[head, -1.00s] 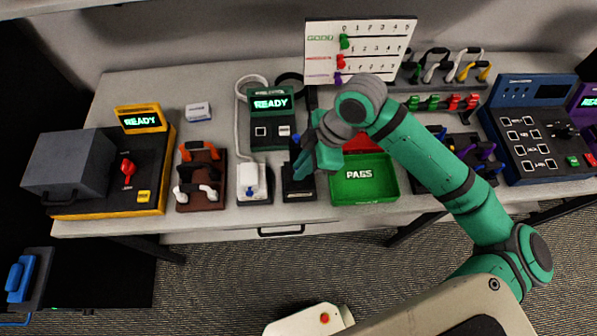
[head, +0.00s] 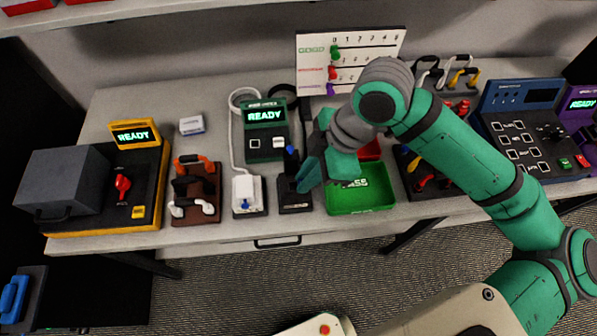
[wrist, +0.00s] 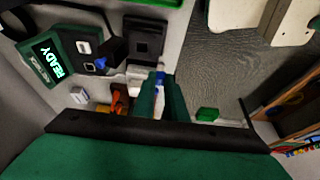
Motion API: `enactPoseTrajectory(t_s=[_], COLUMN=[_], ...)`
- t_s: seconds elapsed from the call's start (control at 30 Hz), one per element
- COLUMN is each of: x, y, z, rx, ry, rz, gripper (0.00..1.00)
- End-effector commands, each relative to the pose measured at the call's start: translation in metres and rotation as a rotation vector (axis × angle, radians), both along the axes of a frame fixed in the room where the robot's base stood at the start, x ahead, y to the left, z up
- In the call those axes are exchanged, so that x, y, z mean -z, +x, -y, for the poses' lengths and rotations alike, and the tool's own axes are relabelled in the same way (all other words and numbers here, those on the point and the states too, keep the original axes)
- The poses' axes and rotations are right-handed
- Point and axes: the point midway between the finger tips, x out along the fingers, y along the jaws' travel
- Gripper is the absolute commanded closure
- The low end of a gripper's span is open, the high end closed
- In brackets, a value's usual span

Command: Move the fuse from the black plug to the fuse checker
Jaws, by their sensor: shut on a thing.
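The black plug (head: 296,196) lies on the bench with its blue-tabbed lid (head: 291,160) standing up. In the wrist view the plug (wrist: 145,36) shows a dark square recess. The fuse checker (head: 265,130) is the green box behind it, its screen reading READY; it also shows in the wrist view (wrist: 62,62).
A white plug (head: 248,193) with a blue tab lies left of the black plug. A green tray (head: 375,197) is right of my gripper. A brown cable rack (head: 205,210) and yellow-edged tester (head: 152,205) stand farther left. A scoreboard (head: 385,50) stands at the back.

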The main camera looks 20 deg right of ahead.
Motion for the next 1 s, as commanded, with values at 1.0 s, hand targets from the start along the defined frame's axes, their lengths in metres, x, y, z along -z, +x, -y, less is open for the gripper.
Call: enactPoseTrajectory(t_s=[1.0], x=[-0.063], y=[-0.092], z=[0.005], rx=[0.000], ry=[-0.001], rz=[0.000], gripper=[1.00])
